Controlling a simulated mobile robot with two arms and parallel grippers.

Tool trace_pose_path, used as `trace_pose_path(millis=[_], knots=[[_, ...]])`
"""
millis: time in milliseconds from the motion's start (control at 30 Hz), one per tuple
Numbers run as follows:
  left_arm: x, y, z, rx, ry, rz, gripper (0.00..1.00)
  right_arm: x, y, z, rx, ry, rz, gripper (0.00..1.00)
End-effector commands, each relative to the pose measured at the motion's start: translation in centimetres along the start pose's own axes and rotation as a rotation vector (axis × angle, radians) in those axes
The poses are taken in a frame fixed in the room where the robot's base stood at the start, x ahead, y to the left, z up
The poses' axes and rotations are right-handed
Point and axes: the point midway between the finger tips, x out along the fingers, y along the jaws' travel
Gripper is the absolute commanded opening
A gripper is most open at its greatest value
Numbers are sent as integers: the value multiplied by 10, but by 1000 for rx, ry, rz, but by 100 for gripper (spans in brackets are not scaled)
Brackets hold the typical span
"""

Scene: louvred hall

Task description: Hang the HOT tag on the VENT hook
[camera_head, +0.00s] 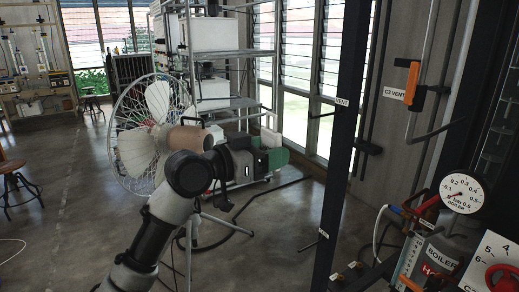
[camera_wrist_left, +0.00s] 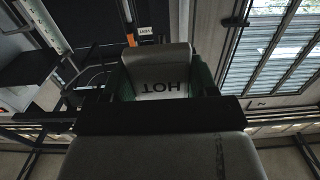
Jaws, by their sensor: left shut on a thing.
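The HOT tag (camera_wrist_left: 163,88) is a white plate with dark letters, upside down in the left wrist view, between green-sided fingers. My left gripper (camera_head: 272,157) is shut on it, held in the air left of a dark upright post. The white VENT label (camera_head: 342,101) is on the post, above and right of the gripper. A small dark peg, seemingly the VENT hook (camera_head: 322,115), sticks out left just below the label. There is a clear gap between gripper and post. My right gripper is not in view.
A lower label (camera_head: 323,234) with another peg is on the same post. A C2 VENT sign (camera_head: 395,93) and orange handle (camera_head: 412,86) are on the wall at right. A boiler gauge (camera_head: 461,194) stands lower right. A large fan (camera_head: 140,135) and metal shelving (camera_head: 218,55) stand behind my arm.

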Motion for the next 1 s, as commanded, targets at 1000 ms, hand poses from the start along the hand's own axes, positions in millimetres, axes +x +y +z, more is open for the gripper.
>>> trace_pose_path(millis=[1000], knots=[[62, 1, 0, 0, 1, 0, 0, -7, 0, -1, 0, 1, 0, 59]])
